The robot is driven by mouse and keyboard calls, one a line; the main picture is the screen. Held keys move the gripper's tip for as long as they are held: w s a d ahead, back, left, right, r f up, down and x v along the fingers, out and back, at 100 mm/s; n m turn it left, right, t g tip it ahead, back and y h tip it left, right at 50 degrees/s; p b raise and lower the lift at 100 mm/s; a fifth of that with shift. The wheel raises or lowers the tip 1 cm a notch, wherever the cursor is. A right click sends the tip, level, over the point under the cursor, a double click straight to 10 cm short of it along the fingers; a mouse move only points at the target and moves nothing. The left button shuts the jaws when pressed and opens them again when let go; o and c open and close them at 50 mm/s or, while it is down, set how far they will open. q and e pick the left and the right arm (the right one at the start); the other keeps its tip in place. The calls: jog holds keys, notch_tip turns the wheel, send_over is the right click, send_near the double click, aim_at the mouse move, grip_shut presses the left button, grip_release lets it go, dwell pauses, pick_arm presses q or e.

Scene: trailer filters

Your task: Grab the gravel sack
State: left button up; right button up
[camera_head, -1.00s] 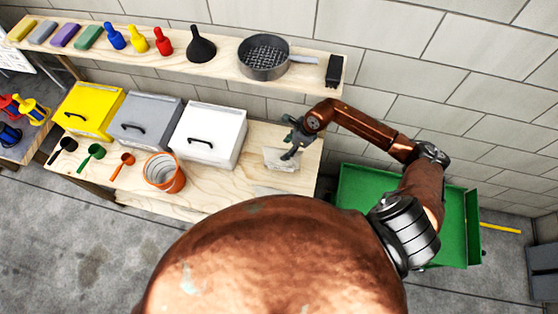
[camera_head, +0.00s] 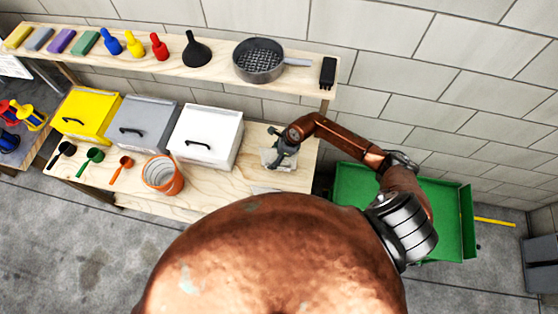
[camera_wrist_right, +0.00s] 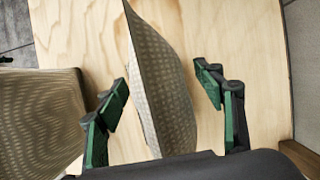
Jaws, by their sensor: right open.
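A pale patterned sack (camera_wrist_right: 165,90) stands on edge between the fingers of my right gripper (camera_wrist_right: 162,88) in the right wrist view. The fingers are open, one on each side, with gaps visible. In the head view the right gripper (camera_head: 277,152) is over the pale sack (camera_head: 292,162) at the right end of the wooden table and partly hides it. A second pale patterned thing (camera_wrist_right: 40,120) is left of the gripper in the wrist view. I cannot tell if the sack is the gravel one; no label shows. My left gripper is not in view.
A white bin (camera_head: 207,137) and an orange bucket (camera_head: 163,175) stand left of the gripper on the table (camera_head: 225,185). A shelf with a pan (camera_head: 258,62) runs above. A green container (camera_head: 350,185) is right of the table, under my right arm.

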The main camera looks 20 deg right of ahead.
jog(key=shift+f+b, duration=0.25)
jog(key=shift+b, duration=0.1)
dwell(0.3)
jog(key=shift+c, duration=0.2)
grip_shut()
dwell(0.7)
jog(key=shift+w+r, duration=0.15)
